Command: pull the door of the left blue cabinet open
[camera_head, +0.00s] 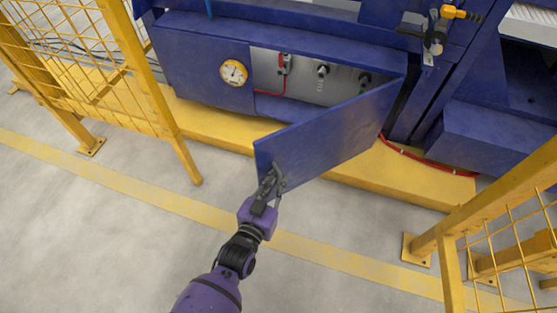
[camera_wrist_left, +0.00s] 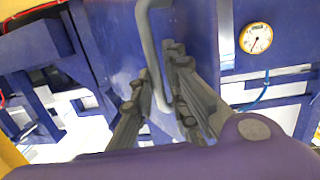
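The blue cabinet door (camera_head: 325,138) stands swung outward, hinged at its right edge, with the cabinet's interior (camera_head: 305,85) visible behind it. My left gripper (camera_head: 272,182) is at the door's outer face near its free left edge. In the left wrist view, a grey bar handle (camera_wrist_left: 147,38) on the blue door passes between the two fingers of my left gripper (camera_wrist_left: 160,80), which are closed around it. In the head view the gripper mostly hides the handle. My right gripper is in neither view.
A round yellow gauge (camera_head: 233,72) sits on the blue panel left of the opening. Yellow mesh fences stand at left (camera_head: 95,75) and right (camera_head: 490,225). A yellow plinth (camera_head: 205,122) runs under the cabinet. The grey floor in front is clear.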

